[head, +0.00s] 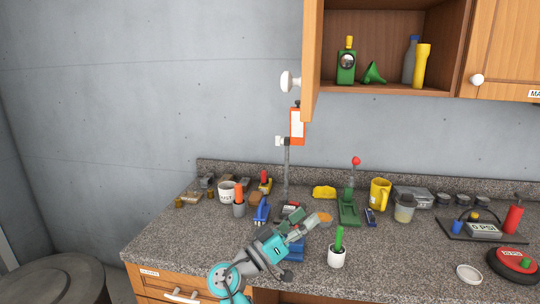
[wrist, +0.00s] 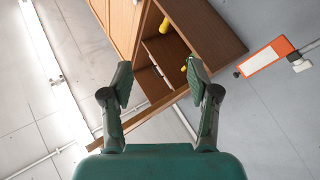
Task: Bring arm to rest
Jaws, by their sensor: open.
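My gripper (wrist: 157,85) is open and empty in the wrist view, its two green fingers spread apart. Behind the fingers, the wrist view shows the wooden wall cabinet, tilted in the picture, and grey wall. In the head view my teal arm reaches up from the bottom edge, and my gripper (head: 305,222) is over the front middle of the speckled countertop (head: 170,238). The small things right around the gripper are partly hidden by it.
A white cup with a green handle (head: 337,256) stands right of my gripper. A blue clamp-like tool (head: 262,210), a mug (head: 227,192) and a green stand (head: 348,208) are close behind. The open cabinet (head: 392,92) hangs above. A barrel (head: 52,284) stands lower left.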

